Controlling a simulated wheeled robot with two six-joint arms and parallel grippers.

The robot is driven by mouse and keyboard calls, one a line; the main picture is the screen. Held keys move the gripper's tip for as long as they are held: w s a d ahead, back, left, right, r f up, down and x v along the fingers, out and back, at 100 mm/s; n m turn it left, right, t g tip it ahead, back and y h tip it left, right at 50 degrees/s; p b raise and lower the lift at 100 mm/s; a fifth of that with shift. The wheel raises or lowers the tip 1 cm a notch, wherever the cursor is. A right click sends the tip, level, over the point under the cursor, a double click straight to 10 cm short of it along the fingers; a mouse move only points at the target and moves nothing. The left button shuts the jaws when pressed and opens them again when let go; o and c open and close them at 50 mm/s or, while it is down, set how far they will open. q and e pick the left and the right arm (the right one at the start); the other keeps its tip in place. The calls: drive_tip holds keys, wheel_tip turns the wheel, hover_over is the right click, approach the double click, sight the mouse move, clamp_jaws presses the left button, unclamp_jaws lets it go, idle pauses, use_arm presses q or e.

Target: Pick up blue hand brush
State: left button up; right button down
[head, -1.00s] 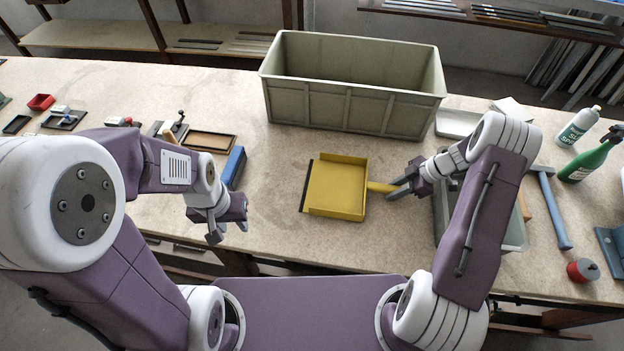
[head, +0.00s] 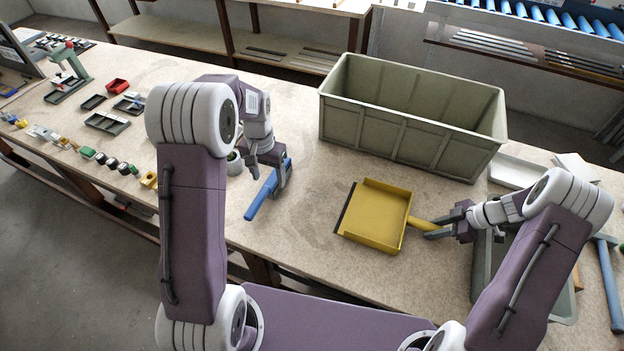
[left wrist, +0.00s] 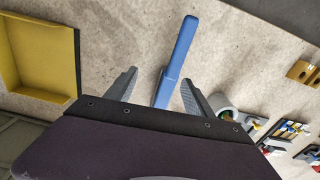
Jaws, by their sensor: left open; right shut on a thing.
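The blue hand brush (head: 262,196) lies on the bench left of the yellow dustpan, its handle pointing toward the front edge. My left gripper (head: 268,172) is over the brush's far end. In the left wrist view the brush (left wrist: 178,58) runs between the two open fingers of my left gripper (left wrist: 158,85), apart from both; its bristle end is hidden behind the gripper body. My right gripper (head: 440,230) is shut on the handle (head: 421,224) of the yellow dustpan (head: 376,214), which rests on or just above the bench; I cannot tell which.
A large grey-green crate (head: 410,135) stands behind the dustpan. A grey bin (head: 487,268) sits under my right forearm. A small round cup (head: 235,163) stands close to my left gripper. Small trays and parts lie at the left. The bench between brush and dustpan is clear.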

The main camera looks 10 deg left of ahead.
sight(270, 191)
use_arm(q)
drive_tip(key=shift+m, duration=0.3)
drive_tip(key=w+a, duration=0.1)
drive_tip(key=w+f, duration=0.1)
drive_tip(key=w+a, duration=0.1)
drive_tip(key=w, duration=0.1)
drive_tip(key=shift+a+f, duration=0.15)
drive_tip(key=shift+a, duration=0.15)
wheel_tip(270, 191, down, 12)
drive_tip(key=shift+f, duration=0.1)
drive_tip(key=shift+d, duration=0.1)
clamp_jaws()
